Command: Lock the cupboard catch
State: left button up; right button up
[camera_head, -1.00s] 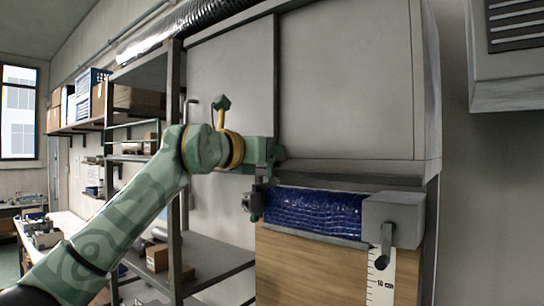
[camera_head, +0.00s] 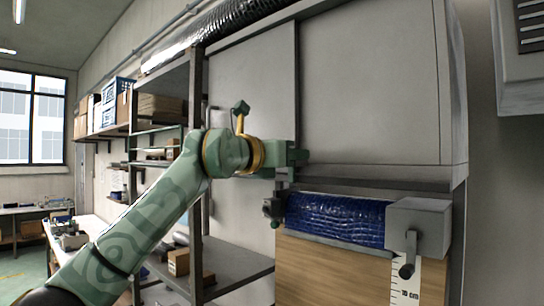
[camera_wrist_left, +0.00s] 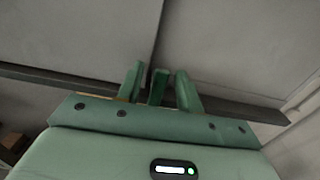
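The grey cupboard (camera_head: 375,85) has two flat doors that meet at a vertical seam. My left gripper (camera_head: 300,157) is at the lower end of this seam, close to the door's bottom edge. In the left wrist view, the left gripper's two green fingers (camera_wrist_left: 161,88) stand apart in front of the seam, with a narrow dark green piece (camera_wrist_left: 158,87) between them. Gaps show on both sides of that piece. I cannot tell whether it is the catch or part of the gripper. No catch shows clearly in the head view. My right gripper is out of view.
Below the cupboard is a blue roll (camera_head: 338,218) with a dark bracket (camera_head: 273,207) at its left and a grey box (camera_head: 420,222) with a crank (camera_head: 408,258) at its right. A shelf rack (camera_head: 196,160) stands behind my left arm. A grey wall unit (camera_head: 522,60) hangs at upper right.

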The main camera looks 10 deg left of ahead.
pick_arm(q)
jog(key=b+v, duration=0.4)
jog(key=v, duration=1.2)
jog(key=shift+b, duration=0.35)
jog(key=shift+r, duration=0.1)
